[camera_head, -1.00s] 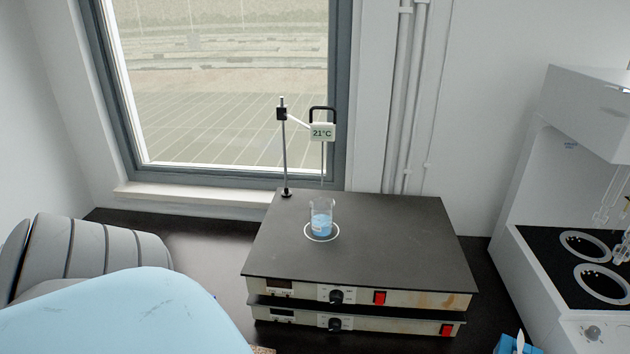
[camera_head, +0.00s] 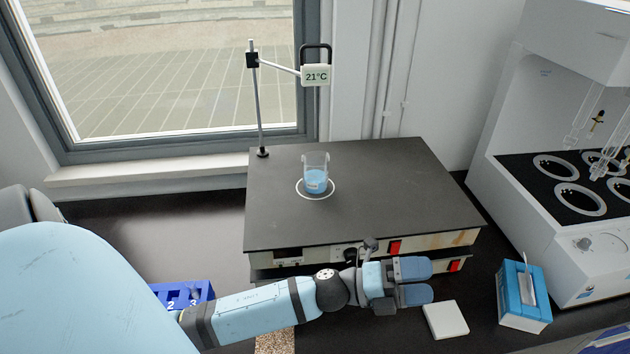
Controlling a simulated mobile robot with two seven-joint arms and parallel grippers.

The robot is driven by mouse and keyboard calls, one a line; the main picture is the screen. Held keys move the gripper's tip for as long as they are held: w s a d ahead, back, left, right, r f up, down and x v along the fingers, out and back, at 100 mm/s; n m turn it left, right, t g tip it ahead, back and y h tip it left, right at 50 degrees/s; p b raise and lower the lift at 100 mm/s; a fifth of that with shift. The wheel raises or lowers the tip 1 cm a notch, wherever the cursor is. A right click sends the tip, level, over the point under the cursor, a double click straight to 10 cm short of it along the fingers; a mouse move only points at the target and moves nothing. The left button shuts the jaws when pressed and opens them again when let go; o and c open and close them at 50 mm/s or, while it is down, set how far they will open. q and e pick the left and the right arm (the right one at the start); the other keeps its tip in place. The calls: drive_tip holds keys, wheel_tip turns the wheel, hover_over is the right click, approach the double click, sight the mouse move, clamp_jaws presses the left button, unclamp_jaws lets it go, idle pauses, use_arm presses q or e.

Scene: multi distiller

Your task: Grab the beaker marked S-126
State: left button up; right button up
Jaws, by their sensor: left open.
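A small clear glass beaker (camera_head: 316,174) with blue liquid stands upright inside a white ring on the dark top of a hot plate (camera_head: 390,190). It has a label that is too small to read. My left gripper (camera_head: 428,281) is in front of the hot plate, low over the bench, to the right of and nearer than the beaker. Its two blue fingers point right, apart and empty. My right gripper is out of view.
A stand with a 21°C thermometer display (camera_head: 316,76) rises behind the beaker. A white distiller (camera_head: 560,140) stands at right. A blue tissue box (camera_head: 523,297), a white pad (camera_head: 446,320) and a blue numbered rack (camera_head: 184,295) lie on the bench.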

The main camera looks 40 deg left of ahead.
use_arm(q)
drive_tip(key=r+m+g+h, duration=0.2)
drive_tip(key=m+g, duration=0.3)
drive_tip(key=m, duration=0.4)
drive_tip(key=m+g+y+b, duration=0.3)
drive_tip(key=m+y+b, duration=0.4)
drive_tip(key=m+y, duration=1.5)
approach(316, 168)
drive_tip(key=shift+n+g+y, duration=0.3)
drive_tip(key=shift+n+y, duration=0.4)
drive_tip(key=p+x, duration=0.1)
drive_tip(key=x, duration=0.5)
drive_tip(key=w+p+x, duration=0.1)
drive_tip(key=x, duration=0.5)
drive_tip(key=shift+w+f, duration=0.15)
drive_tip(key=shift+w, duration=0.2)
drive_tip(key=shift+d, duration=0.1)
drive_tip(key=shift+c, duration=1.3)
drive_tip(key=c, duration=0.8)
